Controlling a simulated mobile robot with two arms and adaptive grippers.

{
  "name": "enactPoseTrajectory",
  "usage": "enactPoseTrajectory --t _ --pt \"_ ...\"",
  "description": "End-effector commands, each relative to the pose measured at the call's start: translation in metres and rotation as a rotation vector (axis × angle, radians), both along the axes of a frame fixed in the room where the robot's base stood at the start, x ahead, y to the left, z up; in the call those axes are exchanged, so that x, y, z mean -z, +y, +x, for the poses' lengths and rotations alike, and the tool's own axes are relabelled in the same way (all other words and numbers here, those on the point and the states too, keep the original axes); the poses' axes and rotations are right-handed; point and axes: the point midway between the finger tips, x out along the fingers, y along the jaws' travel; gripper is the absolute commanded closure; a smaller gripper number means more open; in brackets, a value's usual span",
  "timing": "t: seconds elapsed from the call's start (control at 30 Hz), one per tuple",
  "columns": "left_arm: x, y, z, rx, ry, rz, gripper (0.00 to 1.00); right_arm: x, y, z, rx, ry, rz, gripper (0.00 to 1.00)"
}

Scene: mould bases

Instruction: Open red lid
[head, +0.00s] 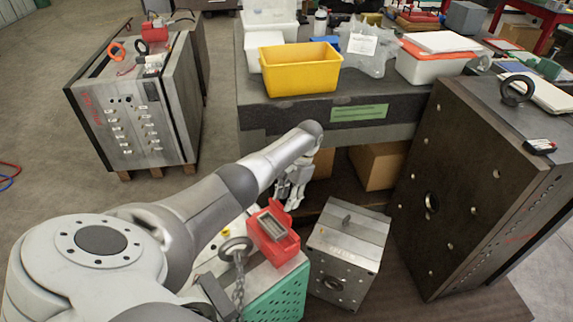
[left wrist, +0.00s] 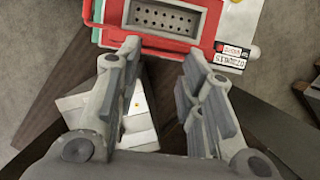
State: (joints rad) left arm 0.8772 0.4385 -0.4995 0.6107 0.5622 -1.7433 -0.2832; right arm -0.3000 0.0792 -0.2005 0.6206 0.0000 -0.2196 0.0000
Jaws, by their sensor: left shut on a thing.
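A red connector box (head: 281,245) stands on the mould base with the green side, at lower centre in the head view. Its grey metal insert (head: 271,222) faces up. The left wrist view shows the insert with rows of holes (left wrist: 165,18) in the red housing at the top. The red lid (left wrist: 165,45) appears as a red edge at my fingertips; its outline is hard to tell from the housing. My left gripper (head: 291,203) is beside the box, its fingers (left wrist: 161,54) apart and shut on the red lid. My right gripper is not in view.
A grey mould block (head: 345,250) stands just right of the box. A large dark plate (head: 465,185) stands at right. A chain (head: 239,270) hangs from an eyebolt left of the box. Behind is a workbench (head: 260,115) with a yellow bin (head: 300,75).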

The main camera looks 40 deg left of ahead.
Motion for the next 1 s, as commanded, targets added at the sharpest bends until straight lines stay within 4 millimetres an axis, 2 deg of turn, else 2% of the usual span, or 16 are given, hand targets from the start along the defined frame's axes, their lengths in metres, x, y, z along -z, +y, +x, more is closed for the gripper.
enactPoseTrajectory --t 0.03,0.1,0.8,0.83,1.0 --pt "0.0082 -0.0061 0.0009 0.004 0.007 -0.010 1.00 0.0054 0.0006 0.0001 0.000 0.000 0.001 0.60" --pt "0.0091 -0.0062 -0.0001 0.003 0.023 -0.007 1.00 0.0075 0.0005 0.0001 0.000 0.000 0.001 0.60" --pt "0.0107 -0.0057 -0.0030 0.003 0.063 0.000 1.00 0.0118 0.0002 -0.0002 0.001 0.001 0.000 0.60" --pt "0.0107 -0.0057 -0.0030 0.003 0.063 0.000 0.64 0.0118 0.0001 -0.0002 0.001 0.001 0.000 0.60" --pt "0.0100 -0.0045 -0.0033 0.002 0.065 0.001 0.43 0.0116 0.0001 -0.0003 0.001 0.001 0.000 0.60"
